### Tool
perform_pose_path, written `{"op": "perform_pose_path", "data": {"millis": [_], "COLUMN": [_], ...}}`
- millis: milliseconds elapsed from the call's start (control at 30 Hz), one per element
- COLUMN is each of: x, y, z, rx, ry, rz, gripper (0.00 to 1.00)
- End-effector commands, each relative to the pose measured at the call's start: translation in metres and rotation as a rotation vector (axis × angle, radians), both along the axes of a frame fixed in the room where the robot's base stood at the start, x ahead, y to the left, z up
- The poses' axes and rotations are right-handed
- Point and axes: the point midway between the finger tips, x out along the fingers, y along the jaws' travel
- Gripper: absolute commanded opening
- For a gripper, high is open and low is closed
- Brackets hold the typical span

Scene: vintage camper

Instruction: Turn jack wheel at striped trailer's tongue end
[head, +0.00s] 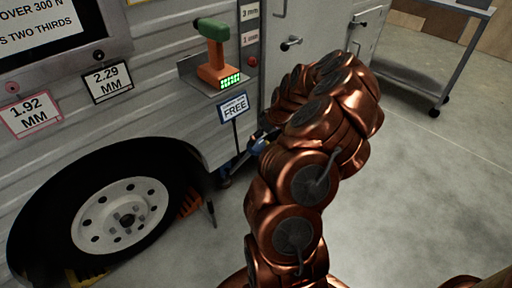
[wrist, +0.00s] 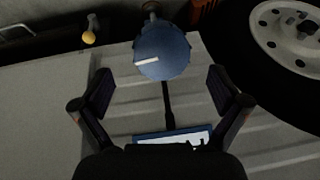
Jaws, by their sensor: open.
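In the wrist view a round blue wheel (wrist: 162,52) with a white mark on its face sits ahead of my gripper (wrist: 160,92), on the end of a metal part. I take it to be the jack wheel. My gripper is open, with one dark finger on each side of the view. The wheel appears centred just beyond the fingertips, and I see no contact. In the head view my copper arm hides most of the gripper and wheel; a bit of blue (head: 258,146) shows low by the trailer's side. The striped trailer (head: 160,85) stands at left.
A "FREE" sign (head: 234,107) on a thin post stands close to the wheel. A large tyre (head: 165,180) is at left, with orange chocks (head: 190,202) beside it. A green-orange tool (head: 215,55) rests on a shelf. The floor at right is clear, with a wheeled cart (head: 465,60) behind.

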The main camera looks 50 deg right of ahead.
Motion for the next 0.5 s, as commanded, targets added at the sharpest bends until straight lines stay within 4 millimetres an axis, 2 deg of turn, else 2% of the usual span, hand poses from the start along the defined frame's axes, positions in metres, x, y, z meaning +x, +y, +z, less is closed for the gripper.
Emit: {"op": "perform_pose_path", "data": {"millis": [300, 500], "x": [0.018, 0.024], "y": [0.004, 0.005], "z": [-0.043, -0.056], "rx": [0.0, -0.001], "ry": [0.001, -0.001], "rz": [0.0, 0.0], "gripper": [0.98, 0.98]}}
